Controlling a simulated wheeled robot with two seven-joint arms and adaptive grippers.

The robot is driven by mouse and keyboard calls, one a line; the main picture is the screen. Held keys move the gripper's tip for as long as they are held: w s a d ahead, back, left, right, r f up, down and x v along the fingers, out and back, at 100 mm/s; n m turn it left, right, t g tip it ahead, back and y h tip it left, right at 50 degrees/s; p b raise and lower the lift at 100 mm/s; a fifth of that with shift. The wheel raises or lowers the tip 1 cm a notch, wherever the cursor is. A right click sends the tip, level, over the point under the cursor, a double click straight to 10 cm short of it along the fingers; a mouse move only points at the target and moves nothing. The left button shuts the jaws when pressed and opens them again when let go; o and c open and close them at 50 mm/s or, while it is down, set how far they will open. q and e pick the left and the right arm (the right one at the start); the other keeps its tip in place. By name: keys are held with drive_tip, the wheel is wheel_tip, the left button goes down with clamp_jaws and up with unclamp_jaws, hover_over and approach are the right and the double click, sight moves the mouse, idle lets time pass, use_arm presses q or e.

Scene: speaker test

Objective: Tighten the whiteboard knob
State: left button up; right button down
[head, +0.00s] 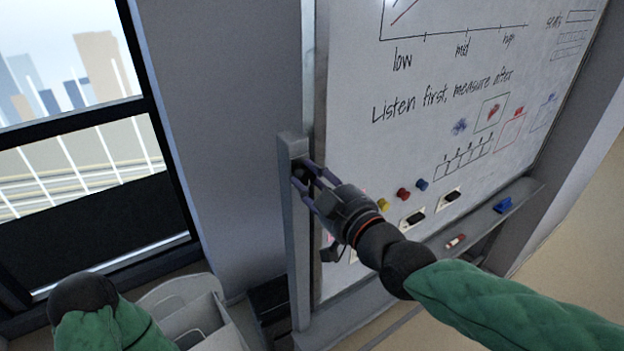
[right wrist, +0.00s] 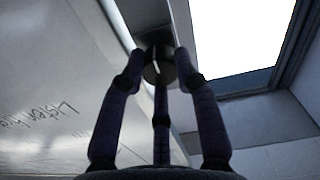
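The knob (head: 301,172) is a small dark round part near the top of the grey post at the whiteboard's left edge. In the right wrist view the black knob (right wrist: 159,66) shows a pale mark, nearly upright. My right gripper (head: 303,174) reaches it from the right. Its fingers (right wrist: 160,68) stand around the knob's rim, one at each side and one below, and appear to touch it. The whiteboard (head: 400,150) has writing and a drawn chart. Of my left arm only a green sleeve and dark joint show, at the lower left; its gripper is out of view.
A tray ledge (head: 490,215) runs under the board, with a blue eraser (head: 503,205) and a red-and-white marker (head: 456,241). Several coloured magnets, such as the red one (head: 403,194), sit on the board. A window (head: 75,120) and a pale bin (head: 190,310) are at left.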

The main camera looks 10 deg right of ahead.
drive_tip(key=shift+f+m+b, duration=0.2)
drive_tip(key=shift+m+b, duration=1)
drive_tip(key=shift+m, duration=0.2)
drive_tip(key=m+b, duration=0.2)
drive_tip(key=m, duration=0.2)
drive_tip(key=shift+m, duration=0.3)
drive_tip(key=m+b, duration=0.1)
drive_tip(key=m, duration=0.4)
drive_tip(key=shift+b, duration=0.4)
drive_tip(key=m+b, duration=0.1)
drive_tip(key=m, duration=0.4)
drive_tip(key=shift+m, duration=0.3)
drive_tip(key=c, duration=0.9)
unclamp_jaws()
drive_tip(key=shift+r, duration=0.1)
